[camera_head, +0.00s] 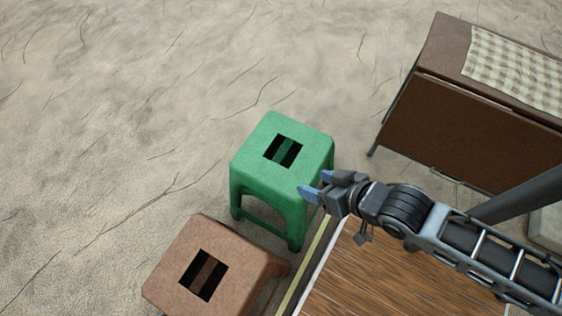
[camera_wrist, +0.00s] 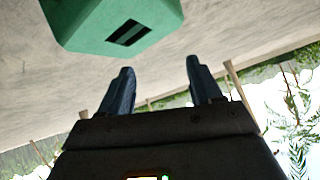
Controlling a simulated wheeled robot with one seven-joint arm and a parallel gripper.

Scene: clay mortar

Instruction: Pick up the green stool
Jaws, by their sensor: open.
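The green stool (camera_head: 268,138) stands upright on the sandy ground near the centre of the head view. Its seat has a dark square cutout with a green bar across it. It also shows at the top of the wrist view (camera_wrist: 95,35), apart from the fingers. My gripper (camera_head: 314,186) is at the right edge of the stool's seat in the head view, blue fingers pointing left towards it. In the wrist view my gripper (camera_wrist: 158,82) has its fingers wide apart with nothing between them. I cannot tell from the head view whether a finger touches the seat.
A brown stool (camera_head: 170,268) stands close by at lower left. A wooden-topped surface (camera_head: 370,270) with a pale edge lies below my arm. A brown cabinet (camera_head: 470,135) with a checked cloth (camera_head: 515,70) stands at upper right. The ground on the left is clear.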

